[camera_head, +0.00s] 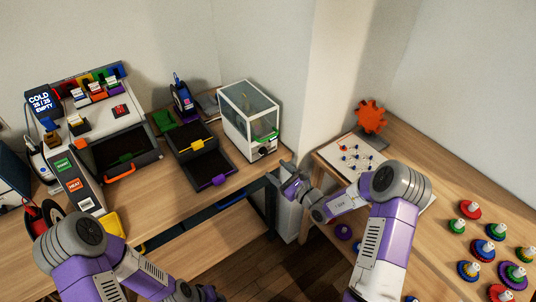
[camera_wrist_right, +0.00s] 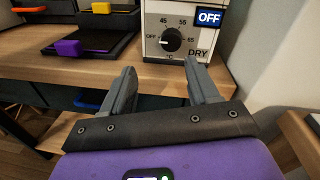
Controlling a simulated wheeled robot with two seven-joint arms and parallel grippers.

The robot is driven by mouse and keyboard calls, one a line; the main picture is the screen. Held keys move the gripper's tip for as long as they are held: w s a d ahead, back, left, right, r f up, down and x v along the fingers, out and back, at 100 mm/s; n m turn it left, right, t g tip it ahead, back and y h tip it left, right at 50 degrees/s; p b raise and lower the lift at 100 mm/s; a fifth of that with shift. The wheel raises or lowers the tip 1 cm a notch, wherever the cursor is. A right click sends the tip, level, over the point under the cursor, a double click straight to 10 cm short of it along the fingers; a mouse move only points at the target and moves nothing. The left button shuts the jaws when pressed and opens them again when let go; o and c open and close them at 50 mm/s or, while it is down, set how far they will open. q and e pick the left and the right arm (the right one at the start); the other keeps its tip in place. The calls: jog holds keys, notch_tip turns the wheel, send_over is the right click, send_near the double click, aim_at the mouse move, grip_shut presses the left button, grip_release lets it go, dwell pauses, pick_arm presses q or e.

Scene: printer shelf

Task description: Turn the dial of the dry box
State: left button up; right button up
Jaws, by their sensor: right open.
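The dry box (camera_head: 238,128) is a white cabinet with a clear window, standing at the right end of the shelf desk. Its round black dial (camera_wrist_right: 171,40) sits on the white front panel, with OFF, 45, 55 and 65 marked around it. The dial's white pointer mark appears to face left, toward OFF. A blue display (camera_wrist_right: 208,18) above reads OFF. My right gripper (camera_wrist_right: 160,70) is open and empty, in front of and below the dial, not touching it. My left gripper (camera_head: 205,293) is at the bottom edge of the head view, and its fingers are unclear.
Black trays with yellow and purple handles (camera_head: 219,180) are left of the dry box. The desk's front edge (camera_wrist_right: 70,75) runs below the dial. A second table (camera_head: 445,195) at the right holds several coloured gears and a white board (camera_head: 352,158).

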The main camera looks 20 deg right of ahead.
aim_at(265, 153)
jog(key=shift+m+t+h, duration=0.3)
jog(key=shift+h, duration=0.1)
jog(key=x, duration=0.5)
jog(key=d+b+x, duration=0.1)
jog(key=x, duration=0.1)
jog(key=shift+w+a+r, duration=0.1)
jog(key=shift+w+r, duration=0.25)
jog(key=shift+w, duration=0.2)
jog(key=c, duration=1)
jog(key=shift+c, duration=0.2)
